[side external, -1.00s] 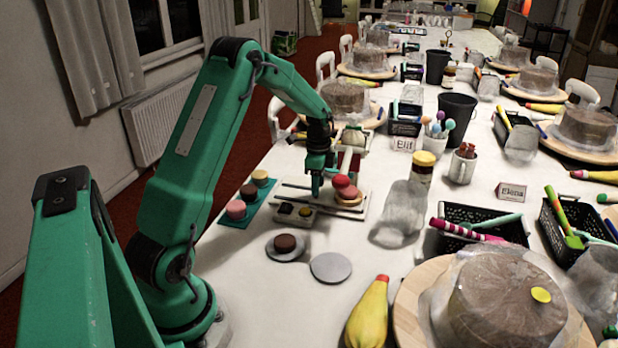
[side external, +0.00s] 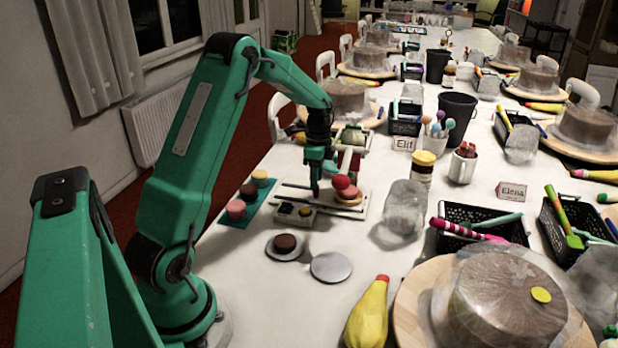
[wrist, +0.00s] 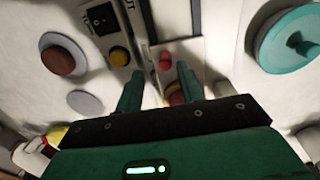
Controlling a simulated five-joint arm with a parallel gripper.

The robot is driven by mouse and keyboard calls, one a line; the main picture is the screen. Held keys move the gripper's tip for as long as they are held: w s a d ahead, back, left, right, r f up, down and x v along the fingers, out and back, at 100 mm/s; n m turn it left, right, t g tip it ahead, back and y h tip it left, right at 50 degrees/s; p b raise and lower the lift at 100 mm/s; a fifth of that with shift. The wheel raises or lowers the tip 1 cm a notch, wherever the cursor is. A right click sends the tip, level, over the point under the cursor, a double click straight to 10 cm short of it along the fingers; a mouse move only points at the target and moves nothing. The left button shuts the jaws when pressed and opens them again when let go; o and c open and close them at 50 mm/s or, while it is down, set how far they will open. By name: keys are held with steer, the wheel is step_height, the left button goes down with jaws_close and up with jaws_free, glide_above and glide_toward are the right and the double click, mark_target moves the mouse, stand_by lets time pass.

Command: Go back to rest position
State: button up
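My gripper (side external: 316,176) hangs with its fingers pointing down, above a pale board (side external: 322,206) in the side view. In the wrist view the two teal fingers of my gripper (wrist: 158,73) stand apart with nothing clamped between them. A red ball (side external: 341,182) and a pinkish round piece (side external: 349,196) are on the board just right of the fingers. In the wrist view the red ball (wrist: 165,60) shows between and beyond the fingertips. The round piece (wrist: 174,93) is partly hidden by the right finger.
A small box with a yellow button (side external: 295,213), a brown disc on a saucer (side external: 285,243) and a grey disc (side external: 330,267) lie in front. A teal mat (side external: 246,208) with small cakes is left.

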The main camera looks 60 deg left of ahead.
steer(key=shift+t, duration=0.3)
steer(key=r, duration=0.4)
steer(key=shift+w+a+r, duration=0.2)
steer(key=shift+w+r, duration=0.15)
steer(key=shift+r, duration=0.05)
steer(key=shift+f, duration=3.5)
steer(key=shift+s+a, duration=0.2)
steer(key=shift+s, duration=0.25)
steer(key=s+n, duration=0.1)
steer(key=s+a+r+n, duration=0.1)
steer(key=shift+s, duration=0.35)
steer(key=s+d+r+n+t+y, duration=0.1)
steer(key=s+d+r+n, duration=0.15)
steer(key=d+r, duration=0.5)
steer(key=s+d+r+n+t, duration=0.1)
steer(key=s+d+r+n, duration=0.15)
steer(key=d+r, duration=0.5)
steer(key=s+d+r+n+t, duration=0.1)
steer(key=s+d+r+t, duration=0.2)
steer(key=s+d, duration=0.8)
steer(key=shift+s+d+r+n+t+h, duration=0.3)
steer(key=shift+s+r+n, duration=0.1)
steer(key=shift+s, duration=0.55)
